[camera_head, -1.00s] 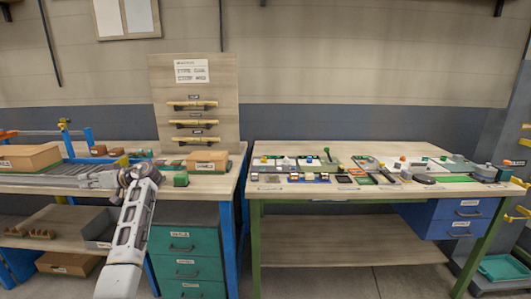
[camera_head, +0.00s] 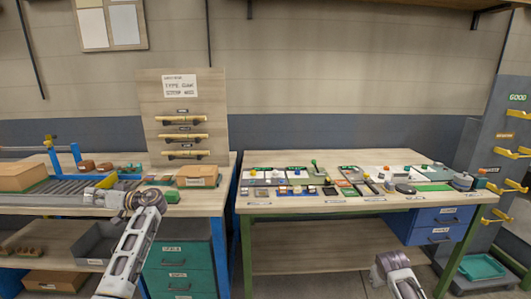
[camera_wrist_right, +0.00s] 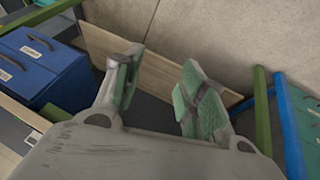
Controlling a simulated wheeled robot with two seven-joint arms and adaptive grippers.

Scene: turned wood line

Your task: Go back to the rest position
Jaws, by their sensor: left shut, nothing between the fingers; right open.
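My left gripper (camera_head: 92,195) is shut and empty. In the head view it points left over the front of the left bench, by the grey roller conveyor (camera_head: 66,187). My right arm shows at the lower right of the head view, in front of the right bench (camera_head: 330,204); its fingers cannot be made out there. In the right wrist view my right gripper (camera_wrist_right: 158,75) is open, with nothing between its green-padded fingers, facing the space under the right bench.
A cardboard box (camera_head: 197,176) and a tool board (camera_head: 183,115) stand on the left bench. Small parts and trays cover the right bench. Blue drawers (camera_head: 440,224) hang below it, also seen in the right wrist view (camera_wrist_right: 45,65). A grey rack (camera_head: 500,130) stands far right.

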